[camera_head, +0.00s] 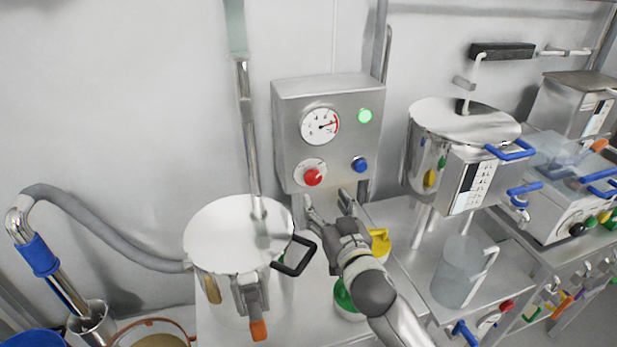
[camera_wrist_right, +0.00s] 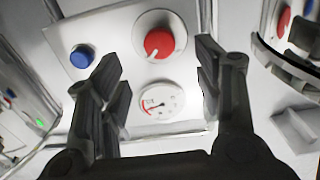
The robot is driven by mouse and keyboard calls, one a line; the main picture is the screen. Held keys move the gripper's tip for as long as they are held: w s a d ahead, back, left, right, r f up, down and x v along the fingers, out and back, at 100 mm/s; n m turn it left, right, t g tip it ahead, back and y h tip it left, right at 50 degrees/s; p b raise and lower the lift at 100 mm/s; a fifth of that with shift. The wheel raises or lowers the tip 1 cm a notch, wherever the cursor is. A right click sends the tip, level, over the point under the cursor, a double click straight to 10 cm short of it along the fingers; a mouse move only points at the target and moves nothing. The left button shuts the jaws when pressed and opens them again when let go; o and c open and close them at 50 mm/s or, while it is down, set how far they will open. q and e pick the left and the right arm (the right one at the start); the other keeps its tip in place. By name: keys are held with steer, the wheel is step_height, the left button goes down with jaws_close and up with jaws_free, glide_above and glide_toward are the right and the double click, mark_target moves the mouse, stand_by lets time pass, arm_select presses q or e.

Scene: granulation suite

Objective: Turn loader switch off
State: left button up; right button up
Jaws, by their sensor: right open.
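The loader's control box (camera_head: 290,105) is on the wall in the head view. On its front are a round gauge (camera_head: 320,126), a lit green lamp (camera_head: 365,116), a red rotary switch (camera_head: 313,177) and a blue button (camera_head: 360,164). My right gripper (camera_head: 328,203) is open and empty, just below the box's lower edge. In the right wrist view, the red switch (camera_wrist_right: 159,40) with its white pointer mark shows between and beyond the open fingers (camera_wrist_right: 160,80), apart from them. The blue button (camera_wrist_right: 82,57) is beside the left finger. My left gripper is not in view.
A lidded steel vessel (camera_head: 228,236) with a black handle (camera_head: 294,256) stands left of my right gripper. A yellow-handled item (camera_head: 380,243) is close at its right. A second vessel (camera_head: 464,118) and a clear jug (camera_head: 461,272) are farther right.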

mark_target(314, 181)
steer(key=x, duration=0.4)
steer(key=shift+d+r, duration=0.1)
steer(key=shift+r, duration=0.15)
steer(key=x, duration=0.3)
steer(key=shift+w+f, duration=0.2)
steer(key=shift+w, duration=0.1)
steer(key=shift+x, duration=0.85)
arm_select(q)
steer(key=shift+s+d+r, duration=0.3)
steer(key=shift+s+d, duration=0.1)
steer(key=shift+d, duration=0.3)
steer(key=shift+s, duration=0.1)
arm_select(e)
steer(key=shift+c, duration=0.2)
steer(key=shift+c, duration=1.2)
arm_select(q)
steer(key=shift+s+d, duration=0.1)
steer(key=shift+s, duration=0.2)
arm_select(e)
steer(key=c, duration=0.7)
